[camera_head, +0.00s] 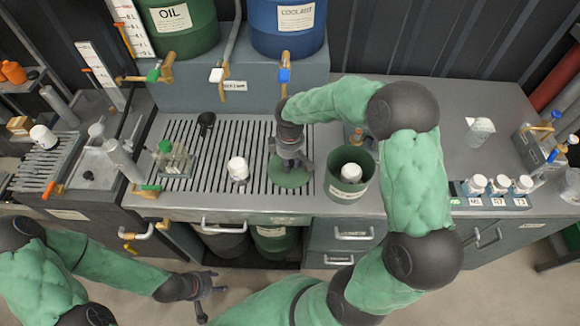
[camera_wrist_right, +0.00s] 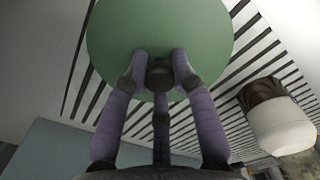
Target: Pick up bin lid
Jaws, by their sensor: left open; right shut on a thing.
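The bin lid (camera_head: 290,178) is a round green disc with a dark knob, seen over the slatted grate. My right gripper (camera_head: 287,160) is above it, shut on its knob. In the right wrist view the fingers (camera_wrist_right: 160,75) close around the dark knob at the middle of the green lid (camera_wrist_right: 190,25). Whether the lid touches the grate or hangs just above it I cannot tell. The open green bin (camera_head: 362,184) stands to the right of the lid with a white-capped item inside. My left gripper (camera_head: 205,290) is open and empty, low in front of the counter.
A white-capped jar (camera_head: 237,170) stands on the grate left of the lid; it also shows in the right wrist view (camera_wrist_right: 280,125). Taps (camera_head: 284,75) hang behind. Several white-capped bottles (camera_head: 498,186) line the right counter.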

